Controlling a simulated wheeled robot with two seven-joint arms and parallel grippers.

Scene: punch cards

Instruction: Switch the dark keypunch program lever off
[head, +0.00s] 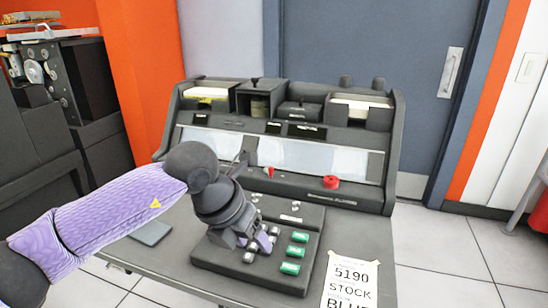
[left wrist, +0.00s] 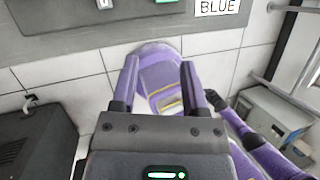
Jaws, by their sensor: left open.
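The keypunch (head: 318,197) is a dark machine with a slanted panel, standing on a grey desk. A thin dark lever (head: 243,158) seems to stand up at the left of its front panel, just beyond my left arm; it is small and partly hidden, so I cannot tell its setting. My left gripper (head: 246,240) is over the keyboard, in front of and below that lever and apart from it. In the left wrist view my left gripper (left wrist: 160,75) is open, with nothing between its fingers. The lever does not show there. My right gripper is not in view.
The dark keyboard block (head: 275,270) has green keys. A red knob (head: 331,182) sits on the front panel. A paper sign (head: 350,282) reading "5190 STOCK BLUE" lies at the desk's front right. Card hoppers top the machine. A dark machine (head: 75,100) stands at left.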

